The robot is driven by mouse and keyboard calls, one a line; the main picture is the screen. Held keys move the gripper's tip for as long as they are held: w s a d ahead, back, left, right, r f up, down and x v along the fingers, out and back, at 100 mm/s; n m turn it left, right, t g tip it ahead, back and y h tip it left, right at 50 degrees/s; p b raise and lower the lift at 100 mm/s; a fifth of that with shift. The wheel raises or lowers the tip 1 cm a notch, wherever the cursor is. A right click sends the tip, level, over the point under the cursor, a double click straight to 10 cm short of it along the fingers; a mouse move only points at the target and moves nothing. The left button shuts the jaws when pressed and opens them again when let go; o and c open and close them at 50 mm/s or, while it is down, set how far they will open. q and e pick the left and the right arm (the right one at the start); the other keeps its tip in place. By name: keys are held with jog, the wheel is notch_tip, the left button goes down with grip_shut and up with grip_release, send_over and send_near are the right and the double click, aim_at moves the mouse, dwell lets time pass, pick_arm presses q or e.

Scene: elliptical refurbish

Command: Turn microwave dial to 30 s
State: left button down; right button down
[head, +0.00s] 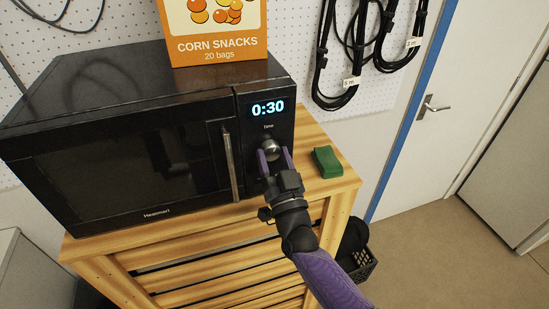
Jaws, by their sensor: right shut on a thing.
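A black microwave (120,165) stands on a wooden stand. Its display (267,108) reads 0:30. The silver time dial (271,149) is below the display, under the word "Time". My right gripper (273,156) is at the dial, with its purple fingers on either side of it, shut on the dial. The fingers and gripper body hide the lower part of the control panel. My left gripper is not in view.
An orange corn snacks box (218,46) stands on top of the microwave. A green block (327,162) lies on the wooden stand (190,254), right of my gripper. A black basket (358,258) is on the floor. Black cables hang on the pegboard behind.

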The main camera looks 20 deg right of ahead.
jog(key=shift+m+h, duration=0.6)
jog(key=shift+m, duration=0.5)
jog(key=shift+c, duration=0.3)
grip_release()
jog(key=b+v, duration=0.1)
jog(key=v, duration=0.9)
jog(key=shift+b, duration=0.4)
jog(key=shift+r, duration=0.1)
